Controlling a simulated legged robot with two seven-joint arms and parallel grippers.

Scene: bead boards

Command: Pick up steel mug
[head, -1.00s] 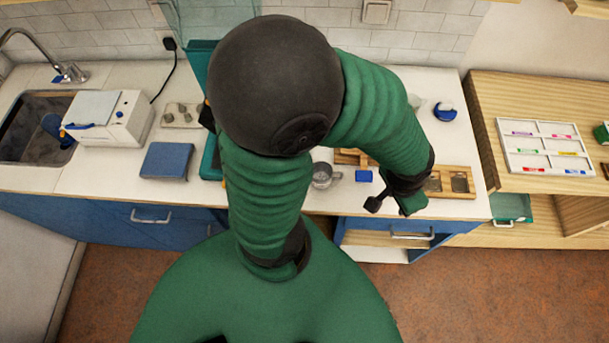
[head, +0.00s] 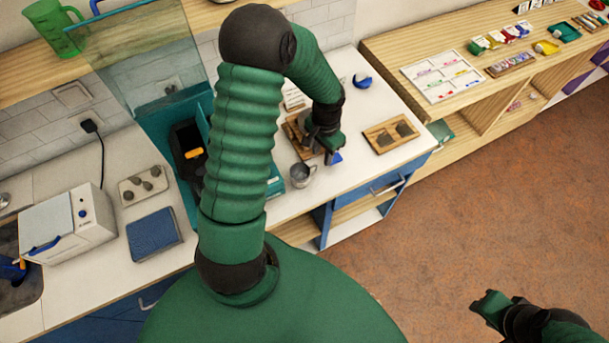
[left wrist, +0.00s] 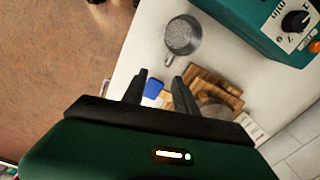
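The steel mug (head: 301,174) stands on the white counter near its front edge, with its handle to the right. In the left wrist view the mug (left wrist: 183,36) is seen from above, beyond the fingertips. My left gripper (head: 332,152) is above the counter to the right of the mug and apart from it. In the left wrist view its fingers (left wrist: 159,76) are spread with nothing held. A small blue block (left wrist: 153,89) shows below and between them. My right gripper (head: 482,308) is at the lower right over the floor, far from the mug; its fingers are unclear.
A wooden block tray (head: 298,137) lies behind the mug. Another wooden tray (head: 391,133) is to the right. A teal machine (head: 155,125) with a raised clear panel stands left of the mug.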

